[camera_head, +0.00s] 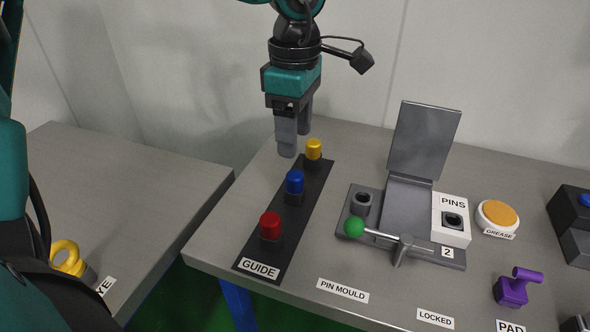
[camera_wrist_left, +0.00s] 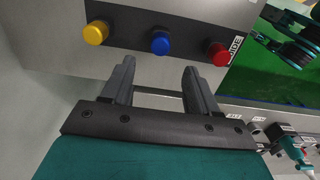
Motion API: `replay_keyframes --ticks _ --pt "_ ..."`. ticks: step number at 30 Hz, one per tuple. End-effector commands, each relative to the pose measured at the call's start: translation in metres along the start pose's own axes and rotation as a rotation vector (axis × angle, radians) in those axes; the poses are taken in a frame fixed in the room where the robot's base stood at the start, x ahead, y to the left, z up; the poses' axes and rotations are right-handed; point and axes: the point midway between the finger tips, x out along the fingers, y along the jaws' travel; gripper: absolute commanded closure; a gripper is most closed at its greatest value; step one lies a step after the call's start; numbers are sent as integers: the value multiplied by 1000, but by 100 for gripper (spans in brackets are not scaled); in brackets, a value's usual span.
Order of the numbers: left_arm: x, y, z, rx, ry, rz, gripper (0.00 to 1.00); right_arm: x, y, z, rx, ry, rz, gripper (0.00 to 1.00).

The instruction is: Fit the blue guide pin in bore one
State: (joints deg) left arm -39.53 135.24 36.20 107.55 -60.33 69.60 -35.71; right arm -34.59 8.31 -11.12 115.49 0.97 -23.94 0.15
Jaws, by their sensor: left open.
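The blue guide pin (camera_head: 295,183) stands upright in the middle of the black GUIDE rack (camera_head: 262,262), between a yellow pin (camera_head: 314,149) and a red pin (camera_head: 270,225). My left gripper (camera_head: 296,140) is open and empty, above and behind the rack near the yellow pin. In the left wrist view the blue pin (camera_wrist_left: 160,43) shows beyond and between the open fingers (camera_wrist_left: 157,72), apart from them. No number shows by the left bore.
A gap separates the left table (camera_head: 130,180).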

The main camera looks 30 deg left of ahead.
Motion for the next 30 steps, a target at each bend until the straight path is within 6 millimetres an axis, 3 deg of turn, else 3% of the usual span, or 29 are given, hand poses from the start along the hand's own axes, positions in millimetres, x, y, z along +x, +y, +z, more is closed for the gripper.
replay_keyframes --ticks 17,30 --pt "9 0 0 -1 0 -1 41 1 1 11 -6 -15 -1 57" --pt "68 0 0 -2 -1 1 41 21 -11 16 1 11 -32 57"
